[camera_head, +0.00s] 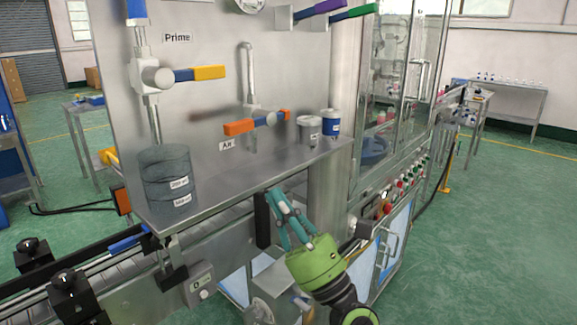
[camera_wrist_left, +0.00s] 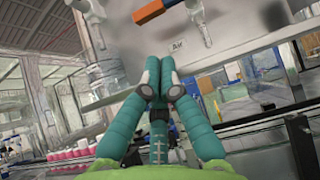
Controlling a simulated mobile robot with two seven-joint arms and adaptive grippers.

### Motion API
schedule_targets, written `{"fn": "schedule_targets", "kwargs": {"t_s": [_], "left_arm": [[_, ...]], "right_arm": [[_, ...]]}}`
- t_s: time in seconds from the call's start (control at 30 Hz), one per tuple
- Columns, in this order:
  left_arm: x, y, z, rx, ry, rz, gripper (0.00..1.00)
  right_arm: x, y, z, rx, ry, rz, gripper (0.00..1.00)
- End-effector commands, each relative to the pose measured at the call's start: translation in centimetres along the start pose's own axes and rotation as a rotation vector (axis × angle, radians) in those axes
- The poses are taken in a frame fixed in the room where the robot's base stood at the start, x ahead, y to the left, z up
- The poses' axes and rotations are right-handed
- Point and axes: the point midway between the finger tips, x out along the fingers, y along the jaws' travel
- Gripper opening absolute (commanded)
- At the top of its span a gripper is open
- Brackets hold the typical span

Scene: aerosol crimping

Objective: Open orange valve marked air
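The air valve's orange lever (camera_head: 239,127) sits on the steel panel, roughly horizontal, with its orange end pointing left and a blue part beside the white pivot. The "Air" label (camera_head: 227,145) is just below it. In the left wrist view the lever's orange end (camera_wrist_left: 150,11) shows at the top, with the label (camera_wrist_left: 178,45) below. My left gripper (camera_head: 276,196), green with teal fingers, is in front of the shelf edge, below and right of the lever and apart from it. Its fingertips (camera_wrist_left: 155,58) are together with nothing visible between them. My right gripper is out of view.
The steel shelf (camera_head: 225,187) juts out below the valve, its front edge close to my left gripper. The "Prime" valve's yellow lever (camera_head: 209,72) is above. A glass cabinet (camera_head: 395,95) stands right.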

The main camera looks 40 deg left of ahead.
Motion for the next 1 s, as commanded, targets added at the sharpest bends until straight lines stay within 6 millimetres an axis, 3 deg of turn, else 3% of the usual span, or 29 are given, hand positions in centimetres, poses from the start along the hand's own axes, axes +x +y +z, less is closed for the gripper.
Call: {"fn": "schedule_targets", "kwargs": {"t_s": [0.5, 0.7, 1.0], "left_arm": [[8.5, 0.1, 0.3, 0.003, -0.003, 0.003, 0.00], [9.7, 0.1, 0.1, 0.002, -0.003, 0.001, 0.00], [9.7, 0.1, 0.0, 0.002, -0.003, 0.001, 0.00]], "right_arm": [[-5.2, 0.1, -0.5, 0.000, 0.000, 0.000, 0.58], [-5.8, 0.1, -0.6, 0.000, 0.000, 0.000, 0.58], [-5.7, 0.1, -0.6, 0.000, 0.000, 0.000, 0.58]]}}
